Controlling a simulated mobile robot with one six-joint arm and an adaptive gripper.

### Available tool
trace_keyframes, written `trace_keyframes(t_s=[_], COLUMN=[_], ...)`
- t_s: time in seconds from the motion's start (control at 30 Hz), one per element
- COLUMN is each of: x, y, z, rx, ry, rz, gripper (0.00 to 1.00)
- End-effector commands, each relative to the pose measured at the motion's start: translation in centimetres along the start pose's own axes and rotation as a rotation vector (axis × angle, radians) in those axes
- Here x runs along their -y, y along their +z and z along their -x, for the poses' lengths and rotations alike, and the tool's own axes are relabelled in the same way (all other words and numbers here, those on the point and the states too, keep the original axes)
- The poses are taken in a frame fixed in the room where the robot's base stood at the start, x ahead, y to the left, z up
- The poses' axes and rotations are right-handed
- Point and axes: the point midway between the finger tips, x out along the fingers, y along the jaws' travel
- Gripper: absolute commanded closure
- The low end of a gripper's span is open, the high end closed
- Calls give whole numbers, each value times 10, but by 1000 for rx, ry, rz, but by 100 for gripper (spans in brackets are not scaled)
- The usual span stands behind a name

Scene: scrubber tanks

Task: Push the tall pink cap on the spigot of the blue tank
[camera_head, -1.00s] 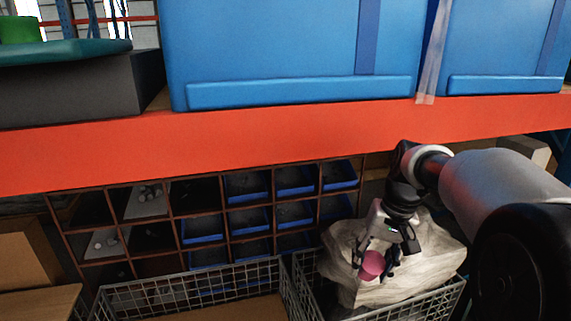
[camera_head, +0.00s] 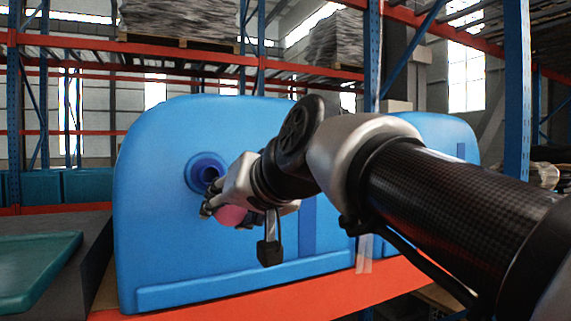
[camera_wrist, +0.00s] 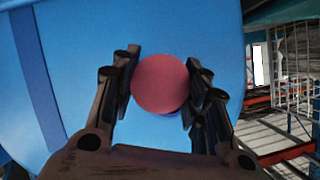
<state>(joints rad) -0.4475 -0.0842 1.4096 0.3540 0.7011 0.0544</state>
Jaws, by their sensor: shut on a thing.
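The blue tank (camera_head: 160,240) stands on the orange shelf beam in the head view; its wall also fills much of the wrist view (camera_wrist: 85,35). My gripper (camera_head: 218,212) is shut on the pink cap (camera_head: 231,215), just below and right of the spigot. In the wrist view the cap (camera_wrist: 160,84) shows as a round pink end between both fingers. A bit of darker blue shows just under it. The cap's far end is hidden.
A second blue tank (camera_head: 445,136) stands to the right behind my arm. A teal tray (camera_head: 35,270) on a dark grey block is at the lower left. The orange beam (camera_head: 385,281) runs along the front. Rack posts stand behind and right.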

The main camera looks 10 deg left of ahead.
Motion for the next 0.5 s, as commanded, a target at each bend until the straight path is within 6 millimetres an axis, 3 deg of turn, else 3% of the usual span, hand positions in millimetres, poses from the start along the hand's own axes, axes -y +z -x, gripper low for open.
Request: trace_keyframes(t_s=[0.03, 0.2, 0.5], x=[12, 30, 32], y=[-12, -27, -35], z=[10, 25, 15], rx=[-14, -39, -40], ry=[-12, -32, -34], rz=[6, 14, 14], gripper=[82, 82, 82])
